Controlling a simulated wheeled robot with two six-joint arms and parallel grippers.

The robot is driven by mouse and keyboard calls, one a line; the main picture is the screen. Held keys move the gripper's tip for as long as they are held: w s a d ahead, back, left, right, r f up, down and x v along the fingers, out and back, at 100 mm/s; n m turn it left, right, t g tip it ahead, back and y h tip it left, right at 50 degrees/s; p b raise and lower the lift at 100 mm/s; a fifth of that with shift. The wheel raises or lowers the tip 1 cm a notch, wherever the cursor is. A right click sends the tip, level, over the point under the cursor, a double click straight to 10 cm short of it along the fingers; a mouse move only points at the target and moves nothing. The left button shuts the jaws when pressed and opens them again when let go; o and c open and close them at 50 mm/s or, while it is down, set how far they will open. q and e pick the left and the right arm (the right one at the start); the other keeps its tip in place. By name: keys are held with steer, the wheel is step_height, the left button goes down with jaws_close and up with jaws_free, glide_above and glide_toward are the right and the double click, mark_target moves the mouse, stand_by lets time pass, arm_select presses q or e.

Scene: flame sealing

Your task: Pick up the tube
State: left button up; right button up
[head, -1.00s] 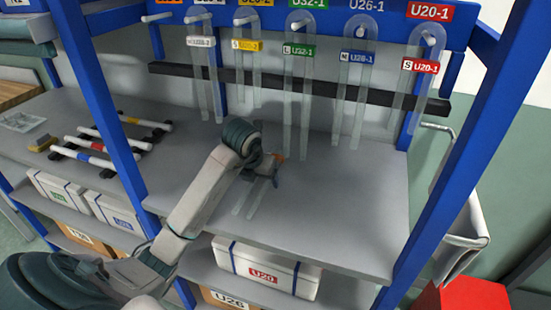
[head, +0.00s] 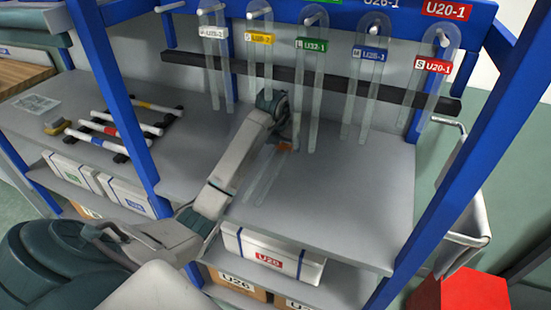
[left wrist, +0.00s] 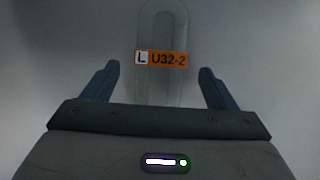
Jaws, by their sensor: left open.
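The tube (head: 262,183), a clear U-shaped one, lies on the grey shelf top. Its orange label reads U32-2 with an L beside it, and this label (left wrist: 160,59) shows clearly in the left wrist view. My left gripper (head: 287,137) is over the tube's far, labelled end. In the left wrist view my left gripper (left wrist: 158,82) is open, with one finger on each side of the tube and a gap at both sides. The tube's lower part is hidden behind the gripper body there. My right gripper is not in view.
Clear tubes with coloured labels, such as the green one (head: 314,95), hang from pegs on the blue rack above the shelf. Blue posts (head: 455,145) frame it. A low stand with white rods (head: 125,128) is at left. A white U20 box (head: 232,243) sits below. The right shelf top is bare.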

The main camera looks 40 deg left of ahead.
arm_select(q)
steer(key=shift+w+a+f+p, duration=0.1)
steer(key=shift+w+a+p, duration=0.1)
steer(key=shift+w, duration=0.35)
steer(key=shift+w+a+p, duration=0.1)
steer(key=shift+w+p, duration=0.05)
steer(key=shift+w, duration=0.35)
steer(key=shift+w+f, duration=0.1)
steer(key=shift+f, duration=0.4)
steer(key=c, duration=1.1)
steer(key=shift+r, duration=0.1)
